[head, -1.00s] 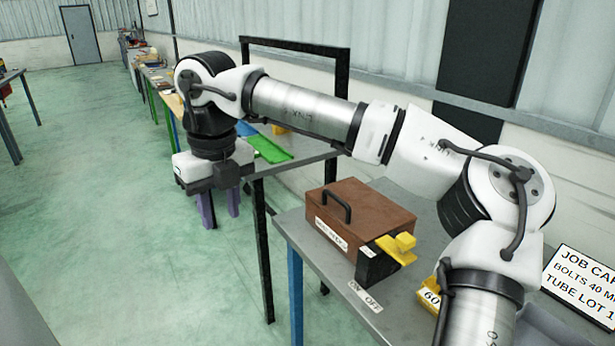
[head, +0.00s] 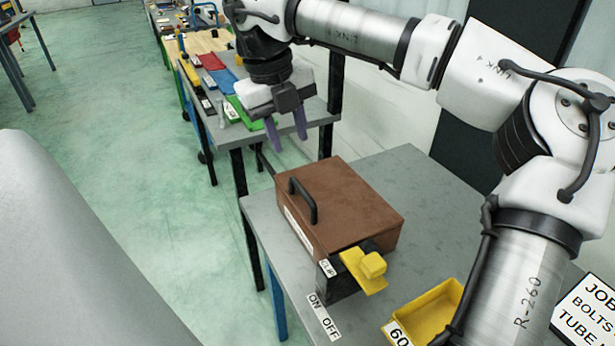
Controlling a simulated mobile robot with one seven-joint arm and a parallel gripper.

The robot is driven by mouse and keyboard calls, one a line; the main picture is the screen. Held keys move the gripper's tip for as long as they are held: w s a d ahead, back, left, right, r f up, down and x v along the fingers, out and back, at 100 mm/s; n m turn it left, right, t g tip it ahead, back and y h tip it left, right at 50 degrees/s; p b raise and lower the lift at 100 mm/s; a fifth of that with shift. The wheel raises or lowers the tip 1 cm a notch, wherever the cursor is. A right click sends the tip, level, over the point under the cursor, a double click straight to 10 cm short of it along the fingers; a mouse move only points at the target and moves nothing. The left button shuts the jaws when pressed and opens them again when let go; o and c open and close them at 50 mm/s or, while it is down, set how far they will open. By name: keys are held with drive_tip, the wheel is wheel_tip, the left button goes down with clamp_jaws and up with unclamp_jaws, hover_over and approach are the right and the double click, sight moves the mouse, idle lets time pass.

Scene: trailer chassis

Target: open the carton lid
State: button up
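The brown carton (head: 345,205) sits on the grey table with its lid closed. A black handle (head: 303,200) stands on its left side, above a white label on the front face. My gripper (head: 287,135) hangs above and behind the carton's far left corner, apart from it. Its two purple fingers point down with a gap between them and nothing held.
A black switch box with a yellow lever (head: 366,268) stands against the carton's near right side, by an ON/OFF label (head: 324,317). A yellow bin (head: 425,314) is at the near right. Another bench with coloured mats (head: 215,80) is behind. The table (head: 405,175) is bare right of the carton.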

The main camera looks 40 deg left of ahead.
sight(303, 191)
drive_tip(key=f, duration=0.4)
drive_tip(key=w+f+p, duration=0.1)
drive_tip(key=f, duration=0.3)
drive_tip(key=w+d+f+p, duration=0.1)
drive_tip(key=f, duration=0.3)
drive_tip(key=shift+f, duration=0.1)
clamp_jaws()
